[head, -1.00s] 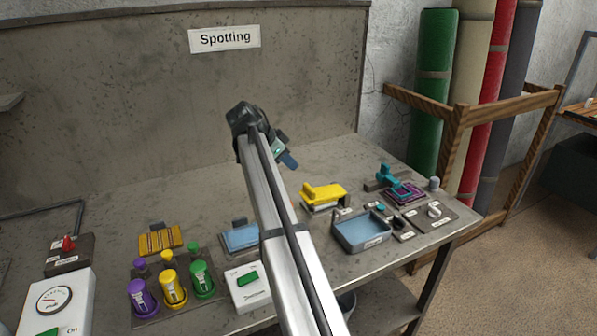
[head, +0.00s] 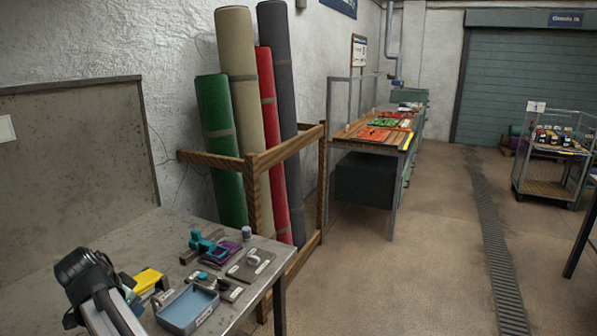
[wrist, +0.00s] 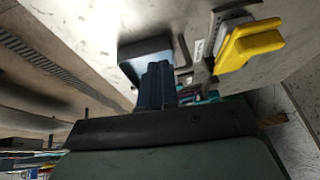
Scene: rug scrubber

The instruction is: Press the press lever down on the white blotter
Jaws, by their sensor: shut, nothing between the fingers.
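A yellow press lever (head: 149,281) is at the lower left of the head view, partly hidden by my arm. In the wrist view the yellow lever (wrist: 252,43) shows at the upper right, beside a pale grey-white piece (wrist: 230,27) that may be the white blotter; I cannot tell for sure. My gripper (wrist: 158,68) shows its blue fingers closed together and empty, to the left of the lever and apart from it in the picture. In the head view the fingers are hidden behind my arm.
A blue-grey tray (head: 187,309) stands near the lever at the table's front. A teal clamp (head: 204,243) over a purple frame and a grey knob plate (head: 251,265) stand farther right. Rolled rugs (head: 221,150) in a wooden rack (head: 250,190) stand beyond the table.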

